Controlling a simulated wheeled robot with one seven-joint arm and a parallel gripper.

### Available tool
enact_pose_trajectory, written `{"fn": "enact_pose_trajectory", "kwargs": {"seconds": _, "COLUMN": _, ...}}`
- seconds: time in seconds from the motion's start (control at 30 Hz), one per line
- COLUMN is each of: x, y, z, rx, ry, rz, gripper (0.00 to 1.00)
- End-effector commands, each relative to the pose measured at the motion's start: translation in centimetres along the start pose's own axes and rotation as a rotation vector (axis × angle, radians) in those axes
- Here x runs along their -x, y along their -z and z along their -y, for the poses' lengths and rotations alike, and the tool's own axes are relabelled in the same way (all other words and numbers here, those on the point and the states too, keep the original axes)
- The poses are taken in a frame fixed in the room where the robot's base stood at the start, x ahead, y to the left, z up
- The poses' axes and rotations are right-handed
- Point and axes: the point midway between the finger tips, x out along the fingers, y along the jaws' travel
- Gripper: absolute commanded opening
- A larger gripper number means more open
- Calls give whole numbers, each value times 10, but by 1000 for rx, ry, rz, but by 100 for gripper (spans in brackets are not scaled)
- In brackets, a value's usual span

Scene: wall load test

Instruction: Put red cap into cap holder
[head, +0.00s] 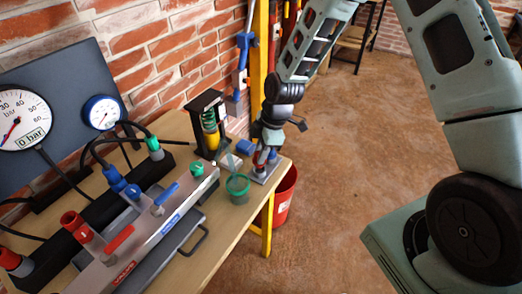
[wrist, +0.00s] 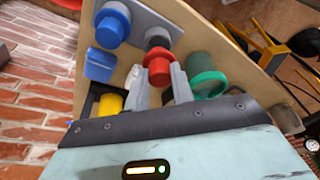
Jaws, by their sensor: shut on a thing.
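My gripper (wrist: 160,82) is shut on the red cap (wrist: 158,66), which sits between the two grey fingertips. The cap holder is a grey plate (wrist: 136,20) with a blue cap (wrist: 112,24) at its left and a dark grey round post (wrist: 158,38) at its right. In the wrist view the red cap shows right beside this post; whether they touch I cannot tell. In the head view my gripper (head: 262,152) is low over the table's far right corner, above a grey plate (head: 264,173). The red cap is mostly hidden there.
A green cup (head: 238,186) stands close to my gripper, also in the wrist view (wrist: 208,76). A black stand with a yellow-green spring part (head: 210,125) is at the back. A valve manifold (head: 150,220) fills the left. A red bucket (head: 284,196) stands beyond the table edge.

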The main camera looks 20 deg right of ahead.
Motion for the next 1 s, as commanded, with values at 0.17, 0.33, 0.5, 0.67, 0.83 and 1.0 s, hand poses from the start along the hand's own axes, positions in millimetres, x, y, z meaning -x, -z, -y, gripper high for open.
{"fn": "enact_pose_trajectory", "kwargs": {"seconds": 0.17, "x": -3, "y": -1, "z": 0, "rx": 0, "ry": 0, "rz": 0, "gripper": 0}}
{"fn": "enact_pose_trajectory", "kwargs": {"seconds": 0.33, "x": -2, "y": -1, "z": 0, "rx": 0, "ry": 0, "rz": 0, "gripper": 0}}
{"fn": "enact_pose_trajectory", "kwargs": {"seconds": 0.5, "x": -3, "y": -1, "z": 0, "rx": 0, "ry": 0, "rz": 0, "gripper": 0}}
{"fn": "enact_pose_trajectory", "kwargs": {"seconds": 0.67, "x": -5, "y": -2, "z": 0, "rx": 1, "ry": 0, "rz": 0, "gripper": 0}}
{"fn": "enact_pose_trajectory", "kwargs": {"seconds": 0.83, "x": -10, "y": -3, "z": 0, "rx": 1, "ry": 0, "rz": 0, "gripper": 0}}
{"fn": "enact_pose_trajectory", "kwargs": {"seconds": 1.0, "x": -15, "y": -4, "z": 0, "rx": 1, "ry": 0, "rz": 0, "gripper": 0}}
